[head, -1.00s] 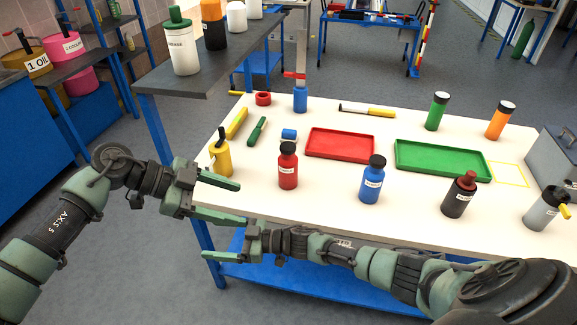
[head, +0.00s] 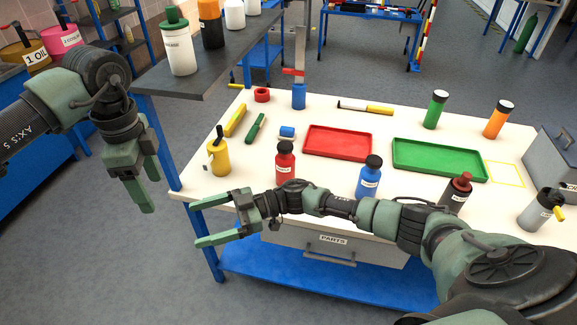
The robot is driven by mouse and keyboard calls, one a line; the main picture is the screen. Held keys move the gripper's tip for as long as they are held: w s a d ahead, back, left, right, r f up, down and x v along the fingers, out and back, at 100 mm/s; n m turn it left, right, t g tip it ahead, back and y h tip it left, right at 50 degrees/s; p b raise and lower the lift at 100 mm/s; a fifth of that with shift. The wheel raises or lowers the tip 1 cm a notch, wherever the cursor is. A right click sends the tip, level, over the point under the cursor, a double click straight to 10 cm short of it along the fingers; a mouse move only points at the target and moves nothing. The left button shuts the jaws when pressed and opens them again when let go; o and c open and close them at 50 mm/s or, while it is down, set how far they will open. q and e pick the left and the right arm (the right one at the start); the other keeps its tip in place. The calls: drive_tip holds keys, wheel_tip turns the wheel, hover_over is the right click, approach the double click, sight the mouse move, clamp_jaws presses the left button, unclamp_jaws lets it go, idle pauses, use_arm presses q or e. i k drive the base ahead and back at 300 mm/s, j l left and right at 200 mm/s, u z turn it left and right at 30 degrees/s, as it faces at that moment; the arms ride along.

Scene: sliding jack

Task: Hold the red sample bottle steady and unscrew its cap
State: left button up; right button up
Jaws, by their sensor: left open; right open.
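The red sample bottle (head: 286,165) stands upright on the white table with its black cap (head: 285,147) on. Its lower part is partly hidden behind my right wrist. My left gripper (head: 150,196) hangs open and empty, fingers pointing down, off the table's left edge and well left of the bottle. My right gripper (head: 195,223) is open and empty at the table's front left corner, fingers pointing left, away from the bottle. My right forearm passes in front of the bottle; I cannot tell whether it touches it.
A blue bottle (head: 369,178) and a dark bottle (head: 457,191) stand right of the red one, a yellow can (head: 219,157) left. Red tray (head: 338,155) and green tray (head: 439,173) lie behind. A grey shelf (head: 180,85) stands back left. A parts drawer (head: 333,240) is below.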

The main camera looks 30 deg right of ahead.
sight(284, 164)
drive_tip(key=i+l, duration=0.1)
drive_tip(key=l, duration=0.3)
drive_tip(key=i+l, duration=0.1)
drive_tip(key=l, duration=0.3)
drive_tip(key=i+l, duration=0.1)
drive_tip(key=l, duration=0.25)
drive_tip(key=i+l, duration=0.1)
drive_tip(key=l, duration=0.3)
drive_tip(key=i+l, duration=0.1)
drive_tip(key=l, duration=0.3)
